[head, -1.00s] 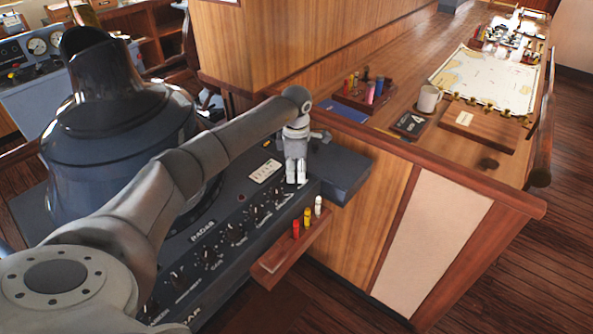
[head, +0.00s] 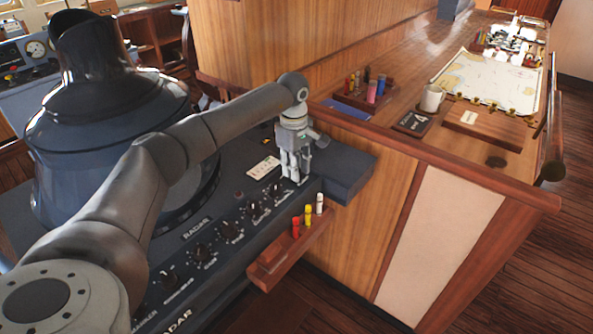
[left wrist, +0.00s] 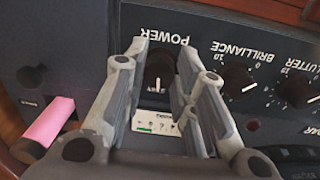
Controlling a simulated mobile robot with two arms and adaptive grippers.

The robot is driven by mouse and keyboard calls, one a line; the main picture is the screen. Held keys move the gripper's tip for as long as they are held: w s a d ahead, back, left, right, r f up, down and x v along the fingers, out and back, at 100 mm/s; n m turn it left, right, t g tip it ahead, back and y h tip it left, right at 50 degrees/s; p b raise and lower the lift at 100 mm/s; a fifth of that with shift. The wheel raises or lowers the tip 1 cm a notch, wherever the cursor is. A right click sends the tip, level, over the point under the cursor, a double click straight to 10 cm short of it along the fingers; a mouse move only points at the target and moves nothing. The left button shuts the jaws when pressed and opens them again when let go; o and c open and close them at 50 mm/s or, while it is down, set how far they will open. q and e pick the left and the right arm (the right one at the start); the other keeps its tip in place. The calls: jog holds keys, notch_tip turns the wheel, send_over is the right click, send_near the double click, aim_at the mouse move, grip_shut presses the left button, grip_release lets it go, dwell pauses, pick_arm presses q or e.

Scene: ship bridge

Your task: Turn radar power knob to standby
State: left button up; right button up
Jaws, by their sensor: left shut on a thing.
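The dark radar power knob (left wrist: 160,75) sits below the upside-down POWER label in the left wrist view. A pale mark shows on its lower part; I cannot read which setting it points at. My left gripper (left wrist: 165,50) has one finger on each side of the knob and is shut on it. In the head view my left gripper (head: 294,178) points down at the far right end of the radar panel (head: 225,232) and hides the power knob. My right gripper is not in view.
Several other knobs line the panel, among them the brilliance knob (left wrist: 238,78). A white card (head: 263,167) lies behind them. A wooden holder (head: 285,262) with red, yellow and white pens juts from the front. A large dark radar hood (head: 100,130) stands at left.

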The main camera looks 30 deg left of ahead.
pick_arm(q)
jog(key=shift+f+m, duration=0.1)
jog(key=shift+m, duration=0.5)
jog(key=o, duration=1)
jog(key=shift+r, duration=0.45)
jog(key=r, duration=1.1)
jog(key=shift+s+r, duration=0.2)
jog(key=shift+s, duration=0.15)
jog(key=shift+d, duration=0.1)
